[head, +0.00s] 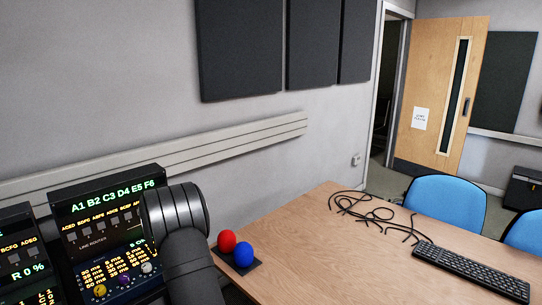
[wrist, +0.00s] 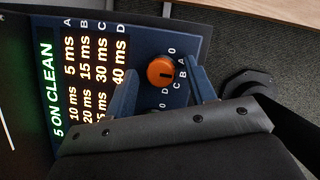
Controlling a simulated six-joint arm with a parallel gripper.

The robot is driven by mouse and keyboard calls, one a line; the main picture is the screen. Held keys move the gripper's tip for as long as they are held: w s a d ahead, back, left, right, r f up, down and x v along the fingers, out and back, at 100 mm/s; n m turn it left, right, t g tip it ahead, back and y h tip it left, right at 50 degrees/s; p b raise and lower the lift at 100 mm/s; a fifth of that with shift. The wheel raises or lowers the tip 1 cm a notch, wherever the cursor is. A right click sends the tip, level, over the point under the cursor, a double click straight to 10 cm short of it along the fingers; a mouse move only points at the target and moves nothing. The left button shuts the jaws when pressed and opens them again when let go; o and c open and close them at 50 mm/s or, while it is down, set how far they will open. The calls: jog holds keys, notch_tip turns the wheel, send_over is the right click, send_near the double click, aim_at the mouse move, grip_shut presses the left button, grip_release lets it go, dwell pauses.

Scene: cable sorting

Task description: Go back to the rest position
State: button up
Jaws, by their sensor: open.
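My gripper (wrist: 163,88) shows in the wrist view with its two bluish fingers apart. It is open, with nothing held between the fingers. An orange knob (wrist: 160,71) on a dark blue panel appears between the fingertips. I cannot tell whether the fingers touch the panel. Yellow delay figures and the green text "5 ON CLEAN" (wrist: 50,90) light up left of the knob. In the head view my dark arm stands in front of the lit rack unit (head: 105,207), and the gripper itself is hidden.
A wooden table (head: 310,270) lies to the right. It bears loose black cables (head: 375,213), a black keyboard (head: 470,270), and a red ball (head: 227,240) and blue ball (head: 243,254) on a dark base. Blue chairs (head: 447,203) stand behind it. A second lit unit (head: 20,250) is at far left.

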jog(key=v, duration=1.3)
jog(key=shift+r, duration=0.25)
jog(key=shift+s+f, duration=0.1)
jog(key=x, duration=1.3)
jog(key=shift+f, duration=0.25)
jog(key=shift+a+m+g+h, duration=0.1)
jog(key=shift+m+g+h, duration=0.45)
jog(key=shift+m, duration=1.35)
jog(key=shift+n+t, duration=0.25)
jog(key=shift+n, duration=0.05)
